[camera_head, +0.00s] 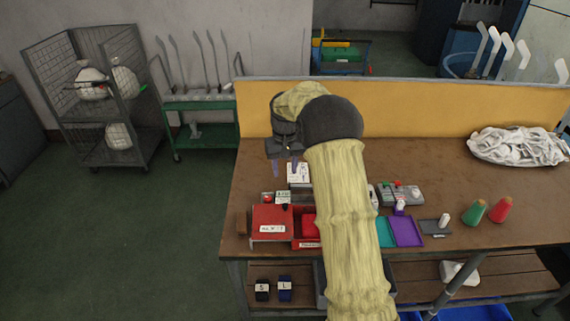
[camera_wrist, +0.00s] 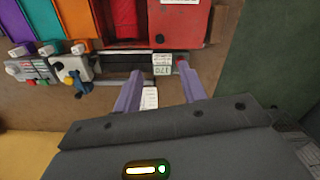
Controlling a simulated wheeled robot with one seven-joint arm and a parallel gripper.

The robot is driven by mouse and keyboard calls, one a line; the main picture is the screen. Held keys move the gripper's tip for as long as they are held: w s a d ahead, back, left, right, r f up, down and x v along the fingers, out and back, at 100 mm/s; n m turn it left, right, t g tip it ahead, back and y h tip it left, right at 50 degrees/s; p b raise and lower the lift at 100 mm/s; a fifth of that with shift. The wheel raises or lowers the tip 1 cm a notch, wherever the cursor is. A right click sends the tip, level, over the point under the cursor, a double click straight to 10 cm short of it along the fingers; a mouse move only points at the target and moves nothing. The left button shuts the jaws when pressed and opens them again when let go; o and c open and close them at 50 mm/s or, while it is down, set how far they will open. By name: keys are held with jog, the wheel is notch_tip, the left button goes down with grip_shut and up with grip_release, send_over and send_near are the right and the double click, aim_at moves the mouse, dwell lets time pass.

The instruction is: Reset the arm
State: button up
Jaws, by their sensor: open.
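My gripper (camera_head: 291,166) is open and empty, with two purple fingers pointing down over the left part of the wooden workbench (camera_head: 420,167). The fingers also show in the wrist view (camera_wrist: 158,92), apart, with a white printed card (camera_wrist: 150,98) on the bench between and beyond them. My arm, in a pale yellow sleeve, reaches across the bench from the front and hides part of the items behind it.
A red box (camera_head: 270,215) sits at the bench's front left, beside teal and purple trays (camera_head: 404,231). Small devices (camera_head: 403,193), green and red cones (camera_head: 475,211) and a white cloth pile (camera_head: 515,146) stand to the right. An orange-yellow panel (camera_head: 430,110) borders the back.

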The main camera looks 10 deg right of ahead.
notch_tip(320, 180, up, 2)
jog(key=shift+r, duration=0.1)
dwell(0.4)
jog(key=s+a+t, duration=0.2)
jog(key=s+a, duration=0.1)
jog(key=s, duration=2.7)
jog(key=shift+f+t, duration=0.25)
jog(key=shift+t, duration=0.05)
jog(key=shift+c, duration=0.5)
